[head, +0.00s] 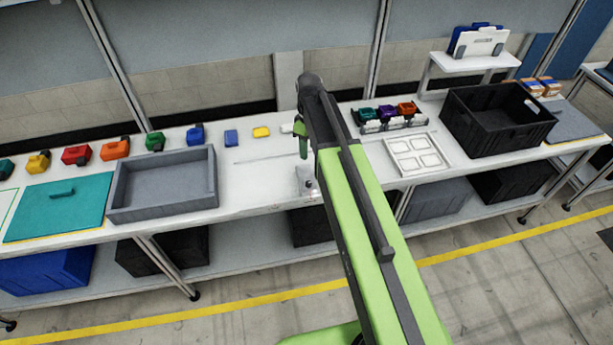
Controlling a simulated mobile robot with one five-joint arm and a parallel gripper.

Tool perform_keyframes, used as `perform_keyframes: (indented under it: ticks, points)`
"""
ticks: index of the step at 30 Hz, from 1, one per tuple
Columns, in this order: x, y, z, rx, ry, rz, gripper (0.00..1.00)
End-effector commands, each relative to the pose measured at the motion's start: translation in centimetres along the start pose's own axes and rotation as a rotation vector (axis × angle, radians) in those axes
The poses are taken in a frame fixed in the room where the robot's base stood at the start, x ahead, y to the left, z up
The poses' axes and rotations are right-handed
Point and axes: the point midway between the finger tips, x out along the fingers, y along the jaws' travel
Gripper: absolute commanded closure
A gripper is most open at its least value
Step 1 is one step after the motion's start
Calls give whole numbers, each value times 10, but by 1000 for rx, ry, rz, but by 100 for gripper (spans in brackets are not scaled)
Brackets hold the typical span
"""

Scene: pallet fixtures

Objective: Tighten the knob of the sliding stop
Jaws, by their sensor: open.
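My arm crosses the middle of the head view, and my gripper (303,155) hangs down over the white table, just left of the arm. It is open, and I see nothing held in it. Below it, near the table's front edge, stands a small pale block with a dark spot (307,184), which looks like the sliding stop and its knob. The gripper's tips appear above this block and apart from it. The block is too small to tell how tight the knob is. My arm hides the table just to the right.
A grey tray (164,209) and a teal board (56,210) lie to the left. Several coloured blocks line the back. To the right are a white four-pocket tray (417,135), a rack of coloured parts (372,126) and a black crate (470,139).

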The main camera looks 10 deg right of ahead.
Motion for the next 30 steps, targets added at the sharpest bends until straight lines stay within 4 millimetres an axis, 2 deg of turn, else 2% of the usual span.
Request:
perform_keyframes:
  ticks: [8,24,27,30]
  points:
    - [37,0,1,3,0,0,55]
    - [150,1,2,5,0,0,55]
    - [166,1,2,6,0,0,55]
    - [175,1,2,6,0,0,55]
